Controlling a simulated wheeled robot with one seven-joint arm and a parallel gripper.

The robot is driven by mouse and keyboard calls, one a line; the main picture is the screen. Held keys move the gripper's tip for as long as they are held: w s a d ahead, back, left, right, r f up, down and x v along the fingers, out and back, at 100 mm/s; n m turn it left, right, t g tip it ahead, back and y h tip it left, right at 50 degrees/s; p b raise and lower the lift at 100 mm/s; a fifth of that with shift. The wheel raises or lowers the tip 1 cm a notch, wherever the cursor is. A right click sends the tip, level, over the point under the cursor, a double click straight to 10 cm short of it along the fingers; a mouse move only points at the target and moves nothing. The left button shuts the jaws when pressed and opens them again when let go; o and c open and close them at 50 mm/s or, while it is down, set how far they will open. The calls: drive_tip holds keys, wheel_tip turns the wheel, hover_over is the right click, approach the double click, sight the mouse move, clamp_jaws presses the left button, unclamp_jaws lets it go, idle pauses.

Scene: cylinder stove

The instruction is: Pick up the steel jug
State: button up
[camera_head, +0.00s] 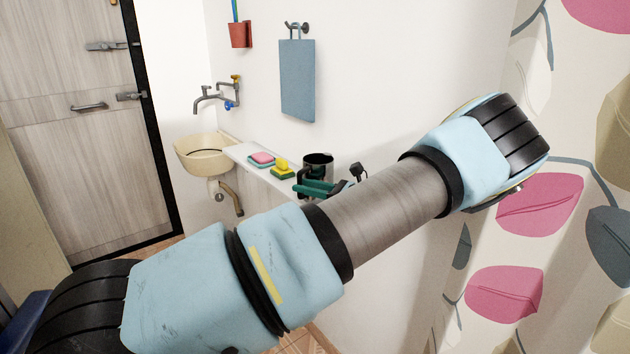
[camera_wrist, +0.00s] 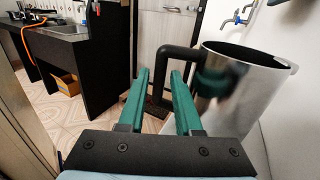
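The steel jug (camera_wrist: 235,105) is large at the right of the wrist view, with a shiny wall, an open top and a black handle (camera_wrist: 178,52) on its left side. In the head view the jug (camera_head: 318,160) looks dark and upright at the shelf's right end. My gripper (camera_wrist: 160,78) has green fingers that stand apart with a gap between them. The handle's upright part shows in line with that gap; contact cannot be told. In the head view my gripper (camera_head: 318,188) is at the jug's near side, partly hidden by my arm.
A basin (camera_head: 200,150) is at the shelf's left end. The wall is close behind. A patterned curtain (camera_head: 560,240) hangs at right.

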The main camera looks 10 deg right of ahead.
drive_tip(key=p+x, duration=0.2)
drive_tip(key=x, duration=0.3)
drive_tip(key=shift+p, duration=0.4)
drive_tip(key=shift+f, duration=0.1)
clamp_jaws()
